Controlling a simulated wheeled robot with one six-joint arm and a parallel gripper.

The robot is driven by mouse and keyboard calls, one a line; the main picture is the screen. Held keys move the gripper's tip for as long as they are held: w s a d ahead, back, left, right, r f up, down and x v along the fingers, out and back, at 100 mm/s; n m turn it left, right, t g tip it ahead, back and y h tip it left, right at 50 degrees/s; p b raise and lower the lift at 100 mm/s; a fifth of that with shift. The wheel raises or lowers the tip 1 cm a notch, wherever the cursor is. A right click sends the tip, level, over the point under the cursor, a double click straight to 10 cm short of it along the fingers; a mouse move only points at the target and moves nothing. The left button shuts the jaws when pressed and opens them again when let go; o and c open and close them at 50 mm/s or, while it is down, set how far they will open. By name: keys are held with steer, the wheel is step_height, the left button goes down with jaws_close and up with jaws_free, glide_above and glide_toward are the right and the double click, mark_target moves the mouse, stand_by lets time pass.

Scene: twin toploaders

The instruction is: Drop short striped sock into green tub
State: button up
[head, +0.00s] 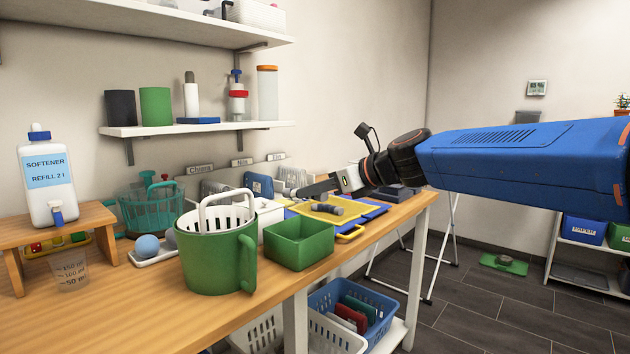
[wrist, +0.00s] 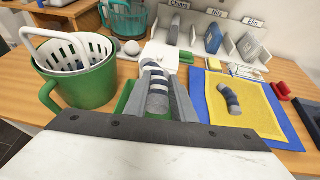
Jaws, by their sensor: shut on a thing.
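My gripper (head: 318,188) reaches in from the right in the head view. In the wrist view its jaws (wrist: 162,78) are shut on a striped sock (wrist: 156,92) with white, grey and blue bands. The green tub (head: 300,246) is a low rectangular box on the table, left of and below my gripper. In the wrist view the tub (wrist: 124,100) shows just beyond my gripper, mostly hidden by it. Another rolled sock, grey and dark blue (wrist: 229,99), lies on a yellow cloth (wrist: 255,112); in the head view this sock (head: 326,208) lies below my gripper.
A tall green bucket (head: 215,262) with a white basket (head: 217,217) in it stands left of the tub. Labelled upright dividers (head: 222,178) line the wall behind. A softener bottle (head: 48,180) stands on a small wooden riser (head: 58,231). The table's front edge lies close to the tub.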

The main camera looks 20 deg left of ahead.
steer(key=shift+f, duration=1.35)
steer(key=o, duration=1.1)
steer(key=v, duration=1.7)
steer(key=shift+d, duration=0.2)
